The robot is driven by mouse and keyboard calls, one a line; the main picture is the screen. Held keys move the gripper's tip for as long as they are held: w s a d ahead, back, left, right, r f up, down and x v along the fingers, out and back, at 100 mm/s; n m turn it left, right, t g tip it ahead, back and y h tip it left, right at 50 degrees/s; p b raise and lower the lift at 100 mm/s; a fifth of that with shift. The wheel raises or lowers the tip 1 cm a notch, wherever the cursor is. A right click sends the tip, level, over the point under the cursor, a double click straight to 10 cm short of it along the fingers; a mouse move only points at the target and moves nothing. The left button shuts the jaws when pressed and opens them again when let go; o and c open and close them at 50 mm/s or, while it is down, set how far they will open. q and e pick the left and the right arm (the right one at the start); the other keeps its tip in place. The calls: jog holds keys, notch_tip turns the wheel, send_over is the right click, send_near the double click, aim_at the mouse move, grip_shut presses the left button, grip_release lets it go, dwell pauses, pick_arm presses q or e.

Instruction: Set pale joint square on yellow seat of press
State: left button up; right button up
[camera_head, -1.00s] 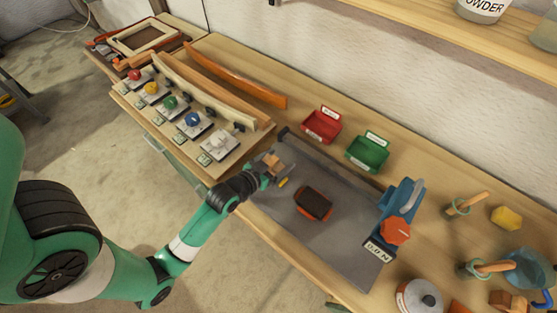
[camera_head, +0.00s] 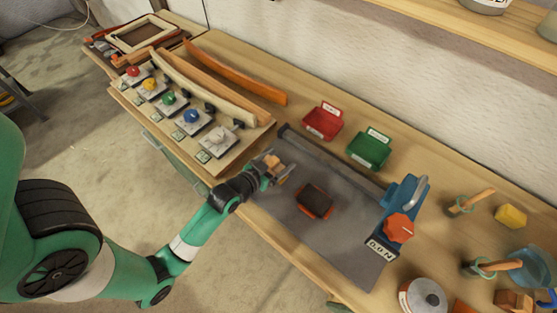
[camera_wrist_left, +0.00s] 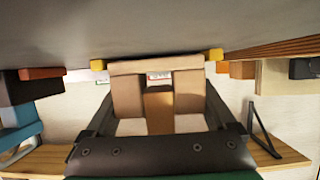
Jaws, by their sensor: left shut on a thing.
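The pale joint square (camera_wrist_left: 155,69), a pale wooden piece with a browner strip in its middle, is held in my left gripper (camera_head: 275,167). In the left wrist view the gripper's dark fingers (camera_wrist_left: 213,107) close on its two sides. Yellow parts of the press seat (camera_wrist_left: 98,65) show at both ends of the square's far edge, close to the grey plate. I cannot tell whether the square touches the seat. In the head view the gripper is low over the left end of the grey press plate (camera_head: 345,235), and the wood and gripper mostly hide the yellow. My right gripper is not in view.
A dark block with an orange base (camera_head: 315,201) lies mid-plate. A blue press head with a red knob (camera_head: 398,227) stands at the plate's right end. Red (camera_head: 322,123) and green (camera_head: 368,150) bins stand behind. A board with coloured knobs (camera_head: 191,117) and bent laths is left.

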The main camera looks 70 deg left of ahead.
pick_arm(q)
jog(key=shift+f, duration=0.2)
jog(key=o, duration=1.1)
jog(key=shift+r, duration=0.1)
jog(key=shift+s+d+r, duration=0.15)
jog(key=shift+s+d, duration=0.05)
jog(key=shift+s, duration=0.15)
jog(key=p+v, duration=0.2)
jog(key=v, duration=0.8)
jog(key=shift+s+d+r+p, duration=0.15)
jog(key=shift+s+p, duration=0.15)
jog(key=shift+p, duration=0.05)
